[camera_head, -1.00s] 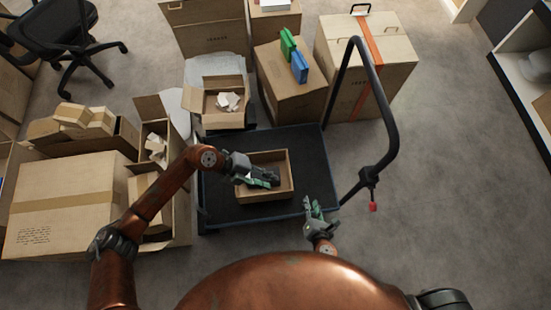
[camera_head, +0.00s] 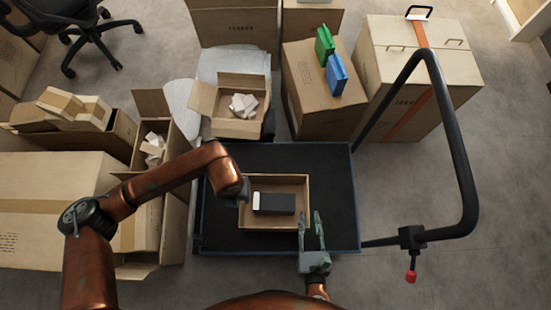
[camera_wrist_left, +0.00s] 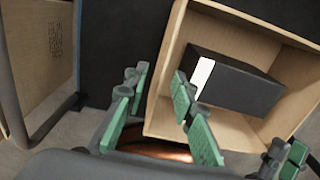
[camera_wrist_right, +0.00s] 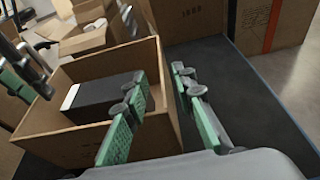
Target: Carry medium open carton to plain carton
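An open medium carton (camera_head: 274,181) stands on the dark platform of a cart and holds a black box with a white end (camera_head: 275,204). My left gripper (camera_wrist_left: 162,92) is open, with one finger outside the carton's left wall and one inside; in the head view its fingers are mostly hidden. My right gripper (camera_head: 310,216) is open at the carton's right wall; in the right wrist view its fingers (camera_wrist_right: 160,100) lie on either side of that wall. I cannot tell whether the fingers touch the cardboard. I cannot tell which of the surrounding cartons is the plain carton.
The cart platform (camera_head: 335,175) has a black handle (camera_head: 462,170) at right. Behind stand an open carton with white scraps (camera_head: 214,122), a carton with green and blue items on top (camera_head: 310,105), and a large orange-strapped carton (camera_head: 450,80). Cartons crowd the left; right floor is free.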

